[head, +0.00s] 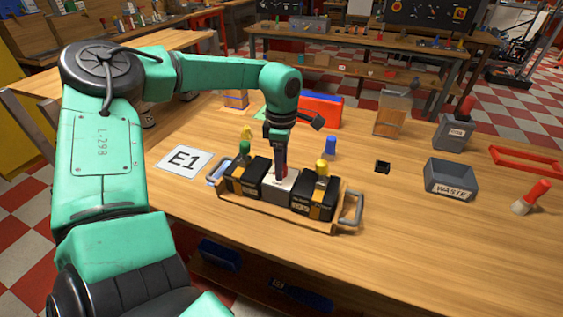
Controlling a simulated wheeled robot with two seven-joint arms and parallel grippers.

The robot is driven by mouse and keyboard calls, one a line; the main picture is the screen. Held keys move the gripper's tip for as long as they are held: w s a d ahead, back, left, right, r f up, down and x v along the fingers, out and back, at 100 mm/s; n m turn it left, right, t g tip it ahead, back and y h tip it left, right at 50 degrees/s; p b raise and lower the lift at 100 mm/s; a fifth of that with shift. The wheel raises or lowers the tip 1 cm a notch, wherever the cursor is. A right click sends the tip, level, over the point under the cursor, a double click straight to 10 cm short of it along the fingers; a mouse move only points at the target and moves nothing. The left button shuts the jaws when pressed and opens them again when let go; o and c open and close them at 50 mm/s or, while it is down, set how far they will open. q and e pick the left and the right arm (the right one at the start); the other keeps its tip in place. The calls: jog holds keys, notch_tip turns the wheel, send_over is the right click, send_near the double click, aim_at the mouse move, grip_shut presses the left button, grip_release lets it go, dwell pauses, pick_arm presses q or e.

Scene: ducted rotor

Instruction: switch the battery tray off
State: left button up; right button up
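The battery tray (263,208) is a wooden tray with grey metal end handles on the table, in the middle of the head view. It holds two black batteries with yellow bands, a left one (243,182) and a right one (312,203). A light grey box (275,191) sits between them. My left gripper (281,172) points straight down at the top of this box, with a dark red part at its fingertips. I cannot tell whether its fingers are open or shut, or whether they touch the box. The gripper hides most of the box's top. My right gripper is not in view.
A white E1 card (184,161) lies left of the tray. Behind stand a red and blue case (319,109) and a blue piece (330,147). To the right are a small black block (382,167), a grey WASTE bin (450,180) and a red-handled tool (533,196). The front right table is clear.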

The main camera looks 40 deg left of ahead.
pick_arm(q)
grip_shut()
jog(key=shift+f+n+b, duration=0.15)
jog(key=shift+n+b, duration=1.3)
jog(key=shift+n, duration=0.25)
jog(key=n+b, duration=0.1)
jog(key=n, duration=0.2)
jog(key=shift+n+b, duration=0.4)
jog(key=n+b, duration=0.1)
jog(key=n, duration=0.4)
jog(key=shift+b, duration=0.35)
jog(key=n, duration=0.3)
jog(key=n+b, duration=0.1)
jog(key=n, duration=0.1)
jog(key=shift+r+n, duration=0.2)
jog(key=shift+n, duration=0.2)
